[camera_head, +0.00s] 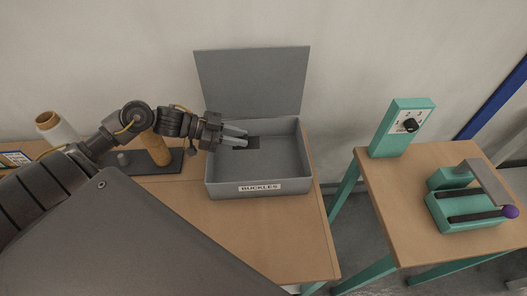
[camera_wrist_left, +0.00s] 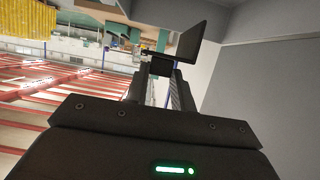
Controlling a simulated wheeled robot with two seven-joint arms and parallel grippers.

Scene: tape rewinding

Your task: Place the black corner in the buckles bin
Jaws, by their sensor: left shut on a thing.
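The buckles bin (camera_head: 300,180) is a grey box with its lid raised at the back and a "BUCKLES" label on its front. My left gripper (camera_head: 236,135) reaches in over the bin's left side. It is shut on the black corner (camera_head: 253,143), a small dark angled piece held over the bin's interior. In the left wrist view the black corner (camera_wrist_left: 188,45) stands out between the fingertips of my left gripper (camera_wrist_left: 160,75). A grey bin wall (camera_wrist_left: 265,80) fills the right of that view. My right gripper is not in view.
A wooden table (camera_head: 265,225) carries the bin.

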